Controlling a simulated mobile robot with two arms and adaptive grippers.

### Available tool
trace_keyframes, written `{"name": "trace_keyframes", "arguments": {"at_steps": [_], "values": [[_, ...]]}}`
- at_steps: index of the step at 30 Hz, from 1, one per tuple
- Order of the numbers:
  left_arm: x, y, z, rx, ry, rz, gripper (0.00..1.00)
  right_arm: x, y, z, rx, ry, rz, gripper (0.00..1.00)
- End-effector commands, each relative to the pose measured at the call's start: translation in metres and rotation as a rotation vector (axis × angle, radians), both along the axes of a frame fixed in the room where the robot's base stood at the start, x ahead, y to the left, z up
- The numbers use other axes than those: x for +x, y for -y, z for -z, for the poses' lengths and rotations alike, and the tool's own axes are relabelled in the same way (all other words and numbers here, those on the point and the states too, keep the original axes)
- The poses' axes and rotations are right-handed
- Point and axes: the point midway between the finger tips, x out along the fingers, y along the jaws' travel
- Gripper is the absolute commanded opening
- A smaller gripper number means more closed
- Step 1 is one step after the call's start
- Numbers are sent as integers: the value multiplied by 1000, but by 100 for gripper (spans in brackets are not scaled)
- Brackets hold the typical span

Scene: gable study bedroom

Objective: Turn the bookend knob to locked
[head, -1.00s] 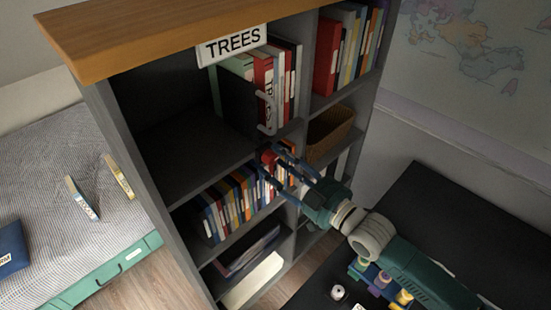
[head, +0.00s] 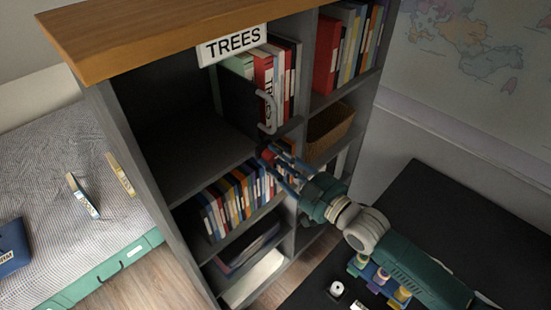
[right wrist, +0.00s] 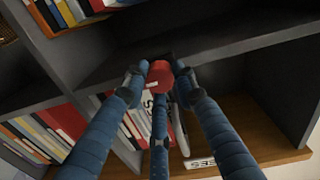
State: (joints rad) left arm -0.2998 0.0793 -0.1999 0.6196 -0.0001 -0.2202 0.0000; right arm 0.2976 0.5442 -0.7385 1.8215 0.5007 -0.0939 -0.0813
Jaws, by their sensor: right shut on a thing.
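The red knob (head: 267,155) is at the front edge of the middle shelf, below the dark bookend (head: 238,104) with its pale curved handle (head: 270,112). My right gripper (head: 269,154) reaches in from the lower right with its blue fingers around the knob. In the right wrist view the red knob (right wrist: 160,74) sits between the fingertips, and the gripper (right wrist: 160,80) is shut on it. The fingers partly hide the knob in the head view, and I cannot read any lock mark. My left gripper is not in view.
A bookcase (head: 150,45) with a TREES sign (head: 232,45) holds several books above and below. A wicker basket (head: 328,130) is in the right column. A dark desk (head: 430,210) lies at right, and a bed (head: 60,200) stands at left.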

Motion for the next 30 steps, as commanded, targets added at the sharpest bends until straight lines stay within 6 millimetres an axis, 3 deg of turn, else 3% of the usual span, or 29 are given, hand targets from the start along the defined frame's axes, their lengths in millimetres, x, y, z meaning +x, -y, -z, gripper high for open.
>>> {"name": "trace_keyframes", "arguments": {"at_steps": [3,4,7,19,30], "values": [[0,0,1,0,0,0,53,0,0,1,1,-2,-1,1],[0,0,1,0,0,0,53,0,0,1,1,-2,-1,29],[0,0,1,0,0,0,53,0,0,1,1,-2,-1,46],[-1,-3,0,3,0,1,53,-7,7,1,-1,-1,1,46],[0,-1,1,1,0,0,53,-61,57,3,-3,-4,0,46]]}}
